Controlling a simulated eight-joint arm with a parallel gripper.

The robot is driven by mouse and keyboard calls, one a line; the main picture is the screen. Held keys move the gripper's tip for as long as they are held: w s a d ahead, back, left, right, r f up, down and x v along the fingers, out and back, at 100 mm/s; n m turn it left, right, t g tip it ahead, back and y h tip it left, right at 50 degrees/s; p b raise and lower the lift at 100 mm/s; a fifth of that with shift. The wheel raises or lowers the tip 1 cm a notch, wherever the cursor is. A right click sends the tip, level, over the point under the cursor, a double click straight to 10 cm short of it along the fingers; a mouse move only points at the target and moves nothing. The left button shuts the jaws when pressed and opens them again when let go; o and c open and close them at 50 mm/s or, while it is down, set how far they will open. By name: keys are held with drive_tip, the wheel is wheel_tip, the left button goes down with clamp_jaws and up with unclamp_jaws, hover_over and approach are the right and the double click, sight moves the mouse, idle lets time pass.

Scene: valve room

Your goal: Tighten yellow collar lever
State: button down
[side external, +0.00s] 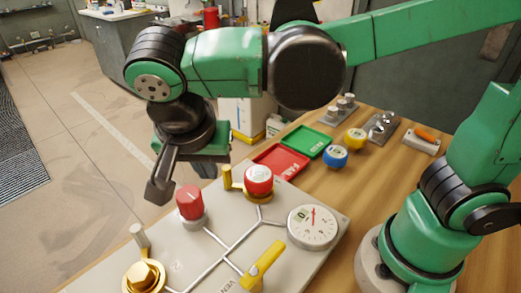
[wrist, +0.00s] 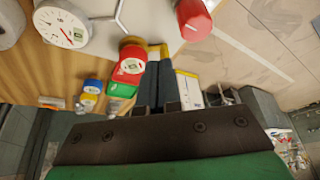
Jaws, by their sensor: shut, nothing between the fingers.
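The yellow collar (side external: 259,196) sits under a red-topped round cap (side external: 259,179) on the grey panel. Its yellow lever (side external: 230,180) sticks out to the left and ends in an upright post. In the wrist view, my shut fingers (wrist: 156,68) lie beside the red cap (wrist: 130,66), partly covering a yellow piece (wrist: 156,48) that looks like the lever. I cannot tell whether they touch it.
A gauge (side external: 313,227), a yellow vent handle (side external: 262,266) and a gold hex fitting (side external: 144,276) are also on the panel. Red (side external: 280,161) and green (side external: 306,141) trays and blue (side external: 335,156) and yellow (side external: 355,139) parts are on the wooden table behind. Open floor lies left.

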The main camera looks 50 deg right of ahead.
approach(227, 187)
drive_tip(key=f, duration=0.1)
drive_tip(key=s+a+f, duration=0.1)
drive_tip(key=a+f, duration=0.1)
drive_tip(key=shift+s+f, duration=0.25)
drive_tip(key=shift+f, duration=0.1)
drive_tip(key=shift+w+d+f, duration=0.1)
drive_tip(key=shift+w+d, duration=0.4)
drive_tip(key=shift+d, duration=0.1)
drive_tip(key=shift+w+d+f, duration=0.15)
drive_tip(key=shift+w+d, duration=0.35)
drive_tip(key=shift+d, duration=0.15)
drive_tip(key=shift+w+d, duration=0.3)
drive_tip(key=shift+d, duration=0.1)
